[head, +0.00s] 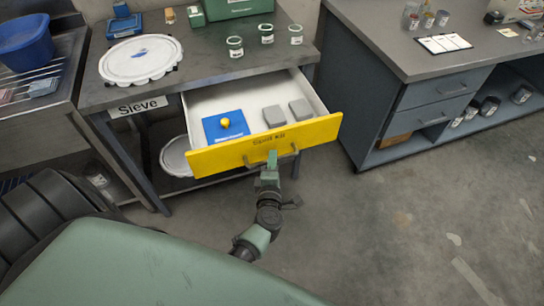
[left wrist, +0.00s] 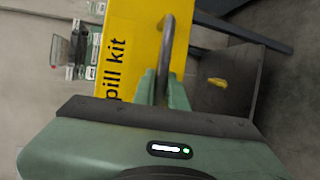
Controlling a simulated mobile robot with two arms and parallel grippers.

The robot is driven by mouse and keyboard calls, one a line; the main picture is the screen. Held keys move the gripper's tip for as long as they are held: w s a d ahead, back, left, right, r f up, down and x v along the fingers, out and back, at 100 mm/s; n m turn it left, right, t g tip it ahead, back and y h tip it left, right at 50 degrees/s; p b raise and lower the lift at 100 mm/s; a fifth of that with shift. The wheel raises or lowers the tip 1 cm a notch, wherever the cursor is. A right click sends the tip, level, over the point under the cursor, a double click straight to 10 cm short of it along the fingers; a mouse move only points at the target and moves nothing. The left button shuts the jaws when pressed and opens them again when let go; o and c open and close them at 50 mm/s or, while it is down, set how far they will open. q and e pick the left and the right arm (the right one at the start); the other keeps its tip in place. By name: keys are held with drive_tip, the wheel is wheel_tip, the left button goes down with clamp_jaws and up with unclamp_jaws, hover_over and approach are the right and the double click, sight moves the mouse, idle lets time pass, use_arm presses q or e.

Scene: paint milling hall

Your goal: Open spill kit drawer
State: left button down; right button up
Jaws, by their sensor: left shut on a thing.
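The yellow-fronted spill kit drawer (head: 222,155) stands pulled out from under the dark workbench, with its white inside showing. My left gripper (head: 272,158) is shut on the drawer's grey bar handle (head: 291,153). In the left wrist view the fingers (left wrist: 162,90) stand on both sides of the handle (left wrist: 165,45), beside the yellow front (left wrist: 128,50) with its partly cut-off "Spill kit" lettering. My right gripper is not in view.
On the workbench (head: 220,59) are a white round lid (head: 140,61), several small jars (head: 267,34) and a green case (head: 238,7). A blue-grey cabinet (head: 420,104) stands at the right. The concrete floor between it and the drawer is clear.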

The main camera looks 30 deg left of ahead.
use_arm(q)
drive_tip(key=c, duration=1.5)
unclamp_jaws()
drive_tip(key=shift+o, duration=0.2)
drive_tip(key=p+v, duration=0.1)
drive_tip(key=v, duration=0.7)
drive_tip(key=shift+a+f, duration=0.1)
